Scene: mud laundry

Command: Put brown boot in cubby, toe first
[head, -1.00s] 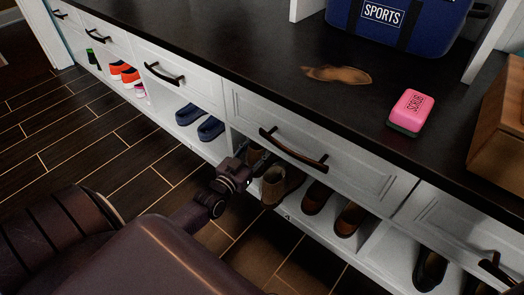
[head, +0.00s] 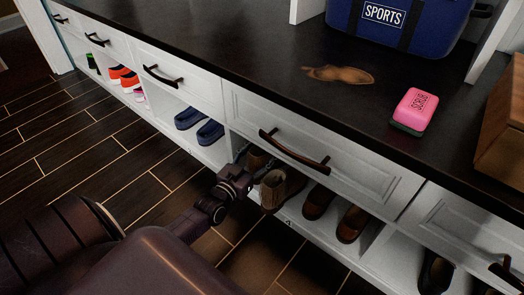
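A brown ankle boot (head: 283,187) is at the front of the low cubby under the middle drawer, its open top up. A second brown boot (head: 256,159) shows behind it and to its left, partly hidden by my gripper and the shelf divider. My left gripper (head: 250,180) is at the cubby's front edge, beside the nearer boot and in front of the farther one. Its fingers are dark and small against the boots, so I cannot tell whether it grips one. My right gripper is out of view.
Brown shoes (head: 335,213) stand right of the boots in the same cubby (head: 300,226). Blue shoes (head: 199,126) are in the cubby to the left. The drawer handle (head: 294,152) juts out above the boots. Dark floor is clear at left.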

